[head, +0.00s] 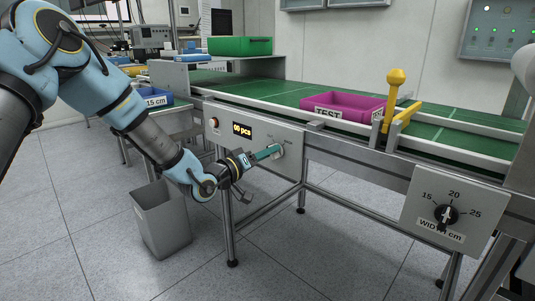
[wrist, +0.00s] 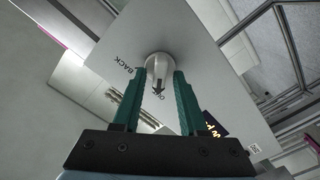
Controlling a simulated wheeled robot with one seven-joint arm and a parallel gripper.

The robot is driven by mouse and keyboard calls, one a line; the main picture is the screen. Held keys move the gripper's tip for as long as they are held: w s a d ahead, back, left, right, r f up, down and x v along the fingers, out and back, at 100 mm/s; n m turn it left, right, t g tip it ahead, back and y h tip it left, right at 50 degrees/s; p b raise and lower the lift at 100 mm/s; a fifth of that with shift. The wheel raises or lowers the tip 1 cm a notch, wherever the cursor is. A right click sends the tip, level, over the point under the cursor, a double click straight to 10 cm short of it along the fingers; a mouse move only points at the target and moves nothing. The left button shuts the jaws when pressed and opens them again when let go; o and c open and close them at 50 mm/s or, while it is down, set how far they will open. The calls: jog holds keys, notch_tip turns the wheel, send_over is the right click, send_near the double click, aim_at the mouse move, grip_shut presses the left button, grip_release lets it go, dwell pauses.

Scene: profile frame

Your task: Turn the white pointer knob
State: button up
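The white pointer knob (wrist: 159,66) sits on a light grey panel in the wrist view, with a dark pointed mark on its lower side. The word BACK is printed to its left, and other lettering below it is partly hidden. In the head view, my gripper (head: 273,152) reaches the knob (head: 280,149) on the conveyor's front panel, right of the orange display (head: 242,130). The fingers hide most of the knob there.
A black dial (head: 446,215) marked WIDTH cm is on a plate at the right. A magenta TEST bin (head: 344,104) and a yellow post (head: 391,95) are on the green conveyor (head: 260,88). A grey waste bin (head: 160,219) stands on the floor below my arm.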

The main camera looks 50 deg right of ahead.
jog(key=shift+o, duration=0.2)
jog(key=a, duration=1)
jog(key=shift+w+a, duration=0.3)
jog(key=shift+a, duration=0.1)
